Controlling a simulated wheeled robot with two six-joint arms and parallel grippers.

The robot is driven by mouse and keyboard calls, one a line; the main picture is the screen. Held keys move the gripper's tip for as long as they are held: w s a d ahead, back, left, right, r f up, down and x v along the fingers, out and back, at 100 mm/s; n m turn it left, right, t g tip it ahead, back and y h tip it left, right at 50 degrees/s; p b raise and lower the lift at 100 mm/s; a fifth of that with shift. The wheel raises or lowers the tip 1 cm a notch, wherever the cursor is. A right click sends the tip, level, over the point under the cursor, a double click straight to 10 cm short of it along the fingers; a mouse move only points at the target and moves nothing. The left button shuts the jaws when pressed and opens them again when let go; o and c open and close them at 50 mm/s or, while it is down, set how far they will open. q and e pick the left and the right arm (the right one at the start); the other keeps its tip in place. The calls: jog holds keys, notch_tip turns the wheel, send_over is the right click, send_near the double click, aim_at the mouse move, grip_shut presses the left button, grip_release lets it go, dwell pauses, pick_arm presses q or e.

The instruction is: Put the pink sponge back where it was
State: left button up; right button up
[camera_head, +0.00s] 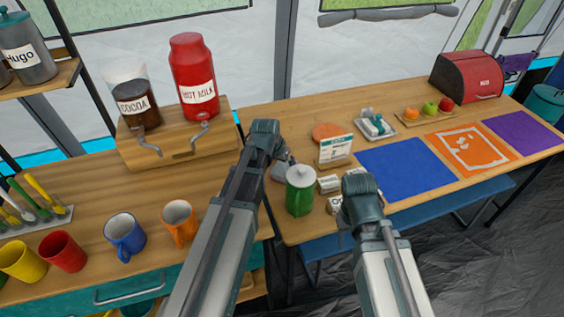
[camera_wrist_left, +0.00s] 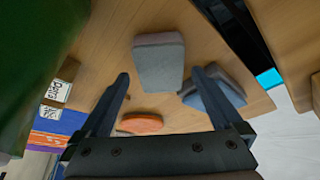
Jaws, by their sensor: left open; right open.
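In the left wrist view a block with a grey face and a dull pinkish edge (camera_wrist_left: 160,62), seemingly the pink sponge, lies on the wooden table just beyond my fingertips. My left gripper (camera_wrist_left: 161,80) is open, nothing between its fingers. A blue-grey block (camera_wrist_left: 217,95) lies partly behind the finger on the right. In the head view my left gripper (camera_head: 280,157) is over the table's left end, and its arm hides part of that area. My right gripper (camera_head: 346,222) is open in front of the table's near edge; its fingertips are hard to make out.
A green lidded canister (camera_head: 300,192) stands close to my left gripper. Small labelled blocks (camera_head: 330,184), a card stand (camera_head: 335,150) and an orange disc (camera_head: 324,131) are nearby. A blue mat (camera_head: 406,168) lies right. Mugs (camera_head: 124,236) stand on the left counter.

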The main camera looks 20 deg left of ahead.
pick_arm(q)
jog(key=p+v, duration=0.7)
jog(key=v, duration=0.2)
pick_arm(e)
notch_tip(320, 180, up, 8)
pick_arm(q)
jog(key=shift+w, duration=0.1)
pick_arm(e)
jog(key=shift+r, duration=0.15)
